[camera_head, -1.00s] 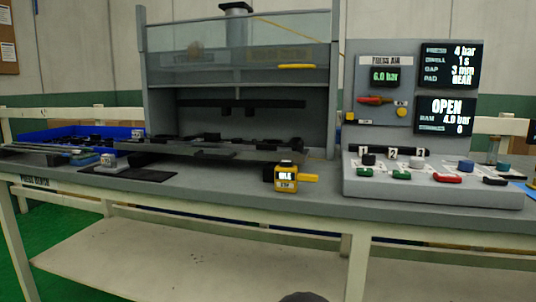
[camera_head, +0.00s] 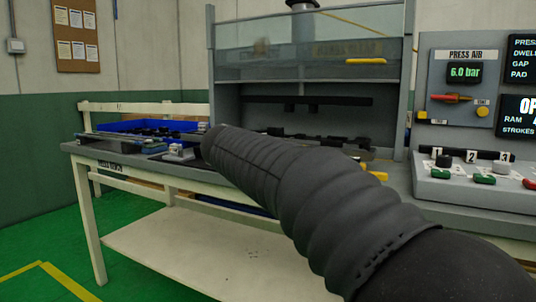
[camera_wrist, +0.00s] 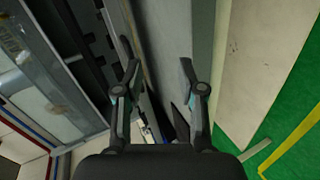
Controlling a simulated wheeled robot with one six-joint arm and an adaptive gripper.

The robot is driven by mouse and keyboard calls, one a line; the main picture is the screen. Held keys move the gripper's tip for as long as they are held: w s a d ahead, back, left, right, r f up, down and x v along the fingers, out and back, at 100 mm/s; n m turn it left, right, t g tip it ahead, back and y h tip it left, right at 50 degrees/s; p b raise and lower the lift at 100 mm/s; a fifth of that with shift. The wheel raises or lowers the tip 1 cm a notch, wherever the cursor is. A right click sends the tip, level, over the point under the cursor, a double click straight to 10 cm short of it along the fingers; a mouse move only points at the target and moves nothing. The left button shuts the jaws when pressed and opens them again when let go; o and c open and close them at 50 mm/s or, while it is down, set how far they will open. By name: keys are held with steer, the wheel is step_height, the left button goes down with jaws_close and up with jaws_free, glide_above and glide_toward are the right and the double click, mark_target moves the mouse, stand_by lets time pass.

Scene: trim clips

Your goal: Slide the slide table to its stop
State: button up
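The grey slide table (camera_head: 362,153) sits low in the press opening, under the raised ram. My arm crosses in front of it in the head view and hides much of its front. In the wrist view my gripper (camera_wrist: 158,68) is open, with its two dark fingers well apart and nothing between them. It points along the front strip of the bench, beside the press. The fingertips do not show in the head view. I cannot tell how far they are from the slide table.
The control panel (camera_head: 475,190) with coloured buttons stands at the right of the press (camera_head: 310,68). A blue bin (camera_head: 150,126) is at the bench's left end. A yellow device (camera_head: 377,175) is mostly hidden behind my arm. Green floor (camera_head: 50,235) is clear at the left.

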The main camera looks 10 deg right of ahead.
steer(key=w+a+r+n+t+h, duration=0.1)
steer(key=w+a+r+n+t, duration=0.15)
steer(key=w+a, duration=0.35)
steer(key=shift+m+g, duration=0.35)
steer(key=shift+m, duration=0.1)
steer(key=x, duration=0.4)
steer(key=p+x, duration=0.1)
steer(key=x, duration=0.4)
steer(key=d+r+x, duration=0.1)
steer(key=x, duration=0.4)
steer(key=shift+d+p, duration=0.1)
steer(key=shift+p, duration=0.3)
jaws_close()
